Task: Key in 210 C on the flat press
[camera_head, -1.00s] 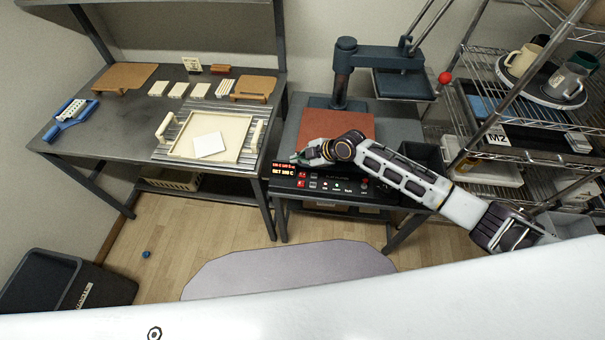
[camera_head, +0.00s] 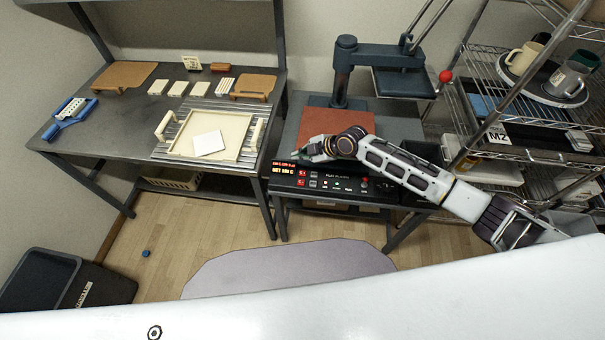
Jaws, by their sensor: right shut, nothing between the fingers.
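The flat press (camera_head: 398,82) stands on the right-hand bench, its upper plate raised above a red-brown pad (camera_head: 345,122). Its black control panel (camera_head: 345,184) runs along the bench's front edge. A lit display (camera_head: 283,169) with red and white text is at the panel's left end. The text seems to read SET and a number in C, too small to read surely. Small buttons and lights sit to its right. My right gripper (camera_head: 300,154) is shut and empty, over the panel's back edge just above the display's right end. I cannot tell whether it touches anything. My left gripper is out of view.
The left bench holds a cream tray (camera_head: 237,153) with a white tile, brown boards and a blue tool (camera_head: 69,117). A wire rack (camera_head: 530,140) with mugs stands close on the right. A red ball knob (camera_head: 445,76) sticks out beside the press.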

